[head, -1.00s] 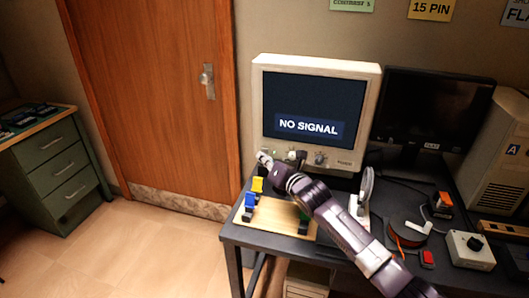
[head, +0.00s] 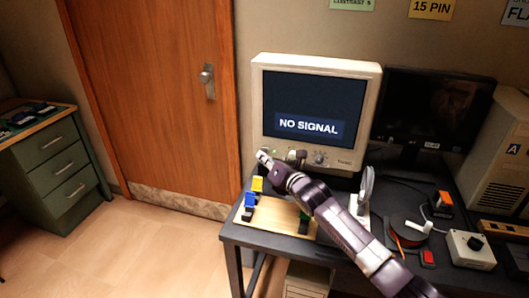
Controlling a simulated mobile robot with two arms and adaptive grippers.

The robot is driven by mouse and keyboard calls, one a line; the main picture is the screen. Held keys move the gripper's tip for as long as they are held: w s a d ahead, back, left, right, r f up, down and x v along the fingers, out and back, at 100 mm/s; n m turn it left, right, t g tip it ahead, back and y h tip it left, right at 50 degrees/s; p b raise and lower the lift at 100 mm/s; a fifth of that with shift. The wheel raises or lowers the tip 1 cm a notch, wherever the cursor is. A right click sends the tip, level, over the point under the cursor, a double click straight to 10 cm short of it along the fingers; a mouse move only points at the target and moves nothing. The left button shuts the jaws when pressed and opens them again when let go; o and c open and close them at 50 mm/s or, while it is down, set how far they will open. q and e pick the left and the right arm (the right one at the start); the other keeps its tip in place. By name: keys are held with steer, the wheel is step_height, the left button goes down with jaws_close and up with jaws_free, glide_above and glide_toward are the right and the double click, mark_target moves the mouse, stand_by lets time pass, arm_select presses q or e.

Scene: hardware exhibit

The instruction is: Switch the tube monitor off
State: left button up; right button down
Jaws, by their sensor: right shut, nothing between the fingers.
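The tube monitor (head: 372,110) is a beige CRT at the back of the dark desk. Its screen (head: 313,102) is lit and reads "NO SIGNAL". A grey knob (head: 320,158) sits on the lower front bezel, with other small controls to its left partly hidden by my gripper. My right gripper (head: 263,157) is shut and empty at the lower left of the bezel. I cannot tell whether it touches the monitor. My left gripper is not in view.
A wooden board (head: 277,216) with blue and yellow connectors lies below my right arm. A dark flat monitor (head: 432,110) stands to the right. A control box (head: 469,249), a cable reel (head: 407,230) and a beige computer case (head: 497,150) crowd the desk's right side.

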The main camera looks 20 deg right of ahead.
steer(key=shift+w, duration=0.1)
steer(key=shift+w+d, duration=0.25)
steer(key=shift+w, duration=0.05)
steer(key=shift+w+d, duration=0.1)
stand_by(0.4)
steer(key=shift+s+a+p, duration=0.35)
steer(key=shift+s+a, duration=0.05)
steer(key=shift+s, duration=0.15)
